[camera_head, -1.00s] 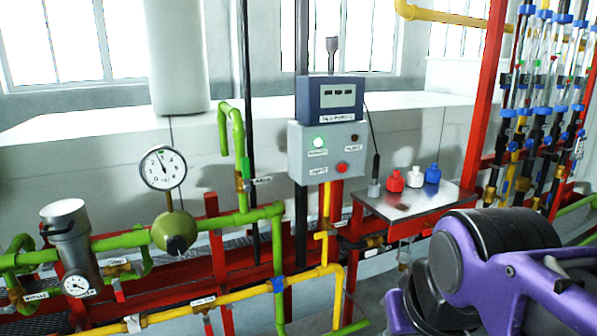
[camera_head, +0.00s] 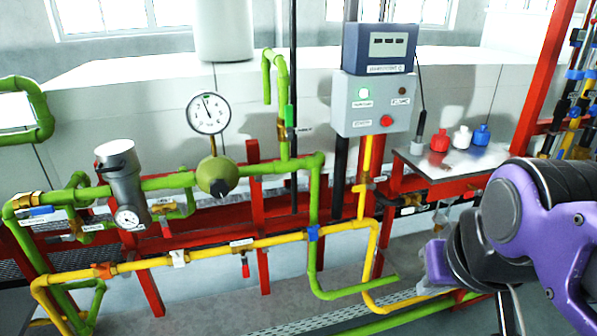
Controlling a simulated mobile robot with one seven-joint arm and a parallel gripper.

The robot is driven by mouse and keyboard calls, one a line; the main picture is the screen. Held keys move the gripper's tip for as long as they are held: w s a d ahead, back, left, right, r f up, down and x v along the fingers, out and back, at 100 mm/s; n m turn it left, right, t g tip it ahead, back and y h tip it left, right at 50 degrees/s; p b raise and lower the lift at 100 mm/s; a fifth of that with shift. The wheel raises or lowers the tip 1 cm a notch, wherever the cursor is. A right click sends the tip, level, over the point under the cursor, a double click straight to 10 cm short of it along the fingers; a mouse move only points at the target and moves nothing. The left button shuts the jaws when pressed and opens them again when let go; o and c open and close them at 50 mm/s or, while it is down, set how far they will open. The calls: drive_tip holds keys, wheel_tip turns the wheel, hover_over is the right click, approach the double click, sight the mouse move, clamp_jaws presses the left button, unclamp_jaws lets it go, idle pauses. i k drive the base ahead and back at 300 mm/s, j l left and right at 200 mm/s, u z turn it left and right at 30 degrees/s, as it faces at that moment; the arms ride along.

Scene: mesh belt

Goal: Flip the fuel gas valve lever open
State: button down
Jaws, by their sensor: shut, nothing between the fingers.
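The label naming the fuel gas valve is too small to read. A valve with a small red lever (camera_head: 244,266) sits on the yellow pipe (camera_head: 205,252) at the middle left. The lever hangs down, across the pipe, beside a white tag. My gripper (camera_head: 405,284) shows small and grey beyond my purple arm at the lower right. It is shut and empty, well right of this lever and apart from it. My arm hides part of the gripper.
Green pipes (camera_head: 270,168) and a pressure gauge (camera_head: 209,113) stand above the yellow pipe. Red frame posts (camera_head: 258,215) rise around it. A grey control box (camera_head: 372,104) and a shelf (camera_head: 470,150) with red, white and blue bottles are at right. The floor in front is mostly clear.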

sight(245, 267)
drive_tip(key=u, duration=1)
drive_tip(key=k+j+z, duration=0.15)
drive_tip(key=j, duration=0.15)
drive_tip(key=k+j+z, duration=0.15)
drive_tip(key=j, duration=0.15)
drive_tip(key=i+j+z, duration=0.1)
drive_tip(key=z, duration=0.4)
drive_tip(key=i+j+z, duration=0.1)
drive_tip(key=i, duration=0.25)
drive_tip(key=i+j+u, duration=0.3)
drive_tip(key=i+u, duration=0.3)
drive_tip(key=k, duration=0.1)
